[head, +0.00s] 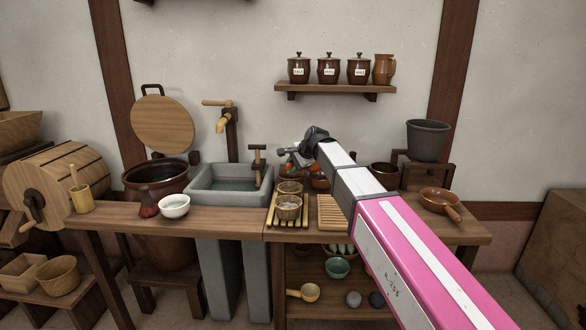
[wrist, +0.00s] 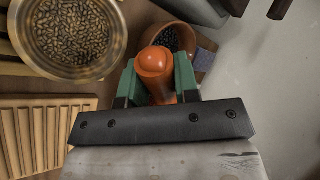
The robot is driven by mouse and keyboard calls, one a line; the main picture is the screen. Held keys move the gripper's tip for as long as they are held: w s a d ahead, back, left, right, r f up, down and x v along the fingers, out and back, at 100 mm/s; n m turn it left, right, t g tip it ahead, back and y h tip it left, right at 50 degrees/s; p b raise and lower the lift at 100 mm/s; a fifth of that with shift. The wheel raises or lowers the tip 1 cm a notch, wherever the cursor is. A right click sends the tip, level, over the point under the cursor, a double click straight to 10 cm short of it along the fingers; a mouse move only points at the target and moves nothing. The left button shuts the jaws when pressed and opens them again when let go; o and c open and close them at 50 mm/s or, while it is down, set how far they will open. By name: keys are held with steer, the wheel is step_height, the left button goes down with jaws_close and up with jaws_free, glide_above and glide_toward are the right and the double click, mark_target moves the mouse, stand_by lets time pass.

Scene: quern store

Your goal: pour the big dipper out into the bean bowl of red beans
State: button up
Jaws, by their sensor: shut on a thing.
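My gripper (wrist: 157,80) is shut on an orange, knob-ended piece (wrist: 153,62), which looks like the handle of the big dipper. Just beyond it in the wrist view is a brown-orange round vessel (wrist: 147,33) with small dark beans inside. I cannot tell whether this is the dipper's cup or a bowl below. A wooden bowl (wrist: 121,50) of brown beans lies at the upper left, apart from my gripper. No bowl shows plainly red beans. In the head view my gripper (head: 294,166) is above the back of the counter, partly hidden by my arm.
The stone sink (head: 205,198) is to the left. A brown handled pan (head: 437,198) and a dark grey pot (head: 428,140) stand right. The wall is close behind.

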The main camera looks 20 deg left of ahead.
steer(key=shift+d+r+y, duration=0.1)
steer(key=shift+r+y, duration=0.6)
steer(key=shift+r, duration=0.25)
steer(key=shift+w+d+r+m+g+y, duration=0.15)
steer(key=shift+d+r+m+y, duration=0.15)
steer(key=shift+r+y, duration=0.25)
steer(key=shift+w+d+r+m+g+y, duration=0.1)
steer(key=shift+d+r+m+g+y, duration=0.15)
steer(key=shift+r+y, duration=0.3)
steer(key=shift+w+d+r+m+y, duration=0.15)
steer(key=shift+d+r+m+y, duration=0.15)
steer(key=shift+d+r+y, duration=0.35)
steer(key=shift+w+d+r+m+y, duration=0.1)
steer(key=shift+d+r+m+y, duration=0.2)
steer(key=shift+r+y, duration=0.6)
stand_by(0.4)
steer(key=shift+w+d+r+m+y, duration=0.25)
steer(key=shift+d+r+y, duration=0.15)
steer(key=shift+d+y, duration=0.25)
steer(key=shift+w+d+r+m+y, duration=0.15)
steer(key=shift+d+r+y, duration=0.25)
steer(key=shift+y, duration=0.4)
steer(key=shift+w+d+r+m+y, duration=0.15)
steer(key=shift+d+r+m+y, duration=0.2)
steer(key=shift+d+y, duration=0.25)
steer(key=shift+w+d+r+m+y, duration=0.1)
steer(key=shift+d+r+m+y, duration=0.15)
steer(key=shift+d+y, duration=0.35)
jaws_close()
